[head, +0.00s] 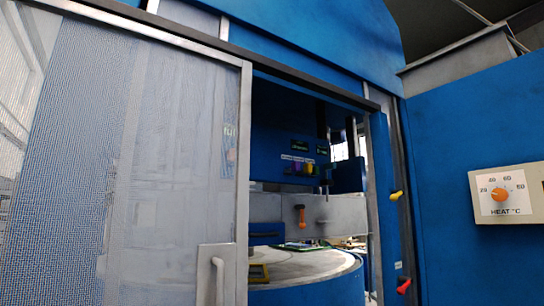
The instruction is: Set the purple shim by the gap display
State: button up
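Inside the blue machine, seen through the doorway, a row of small coloured pieces sits on the dark blue back panel. A small purple piece (297,166) in that row looks like the purple shim, but it is too small to make out its shape. Above the row are two small dark displays with greenish lettering, a left one (300,146) and a right one (322,149). The lettering is too small to read, so I cannot tell which is the gap display. My gripper is not in view.
A mesh sliding door (150,160) with a pale handle (217,275) covers the left; the doorway right of it is open. Inside are a round table (310,268) and an orange handle (300,215). A yellow lever (396,195), red lever (403,286) and heat dial (499,195) are at right.

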aim_at(295, 165)
jog(key=z, duration=0.55)
jog(key=k, duration=1.35)
jog(key=u, duration=0.55)
jog(key=i, duration=1)
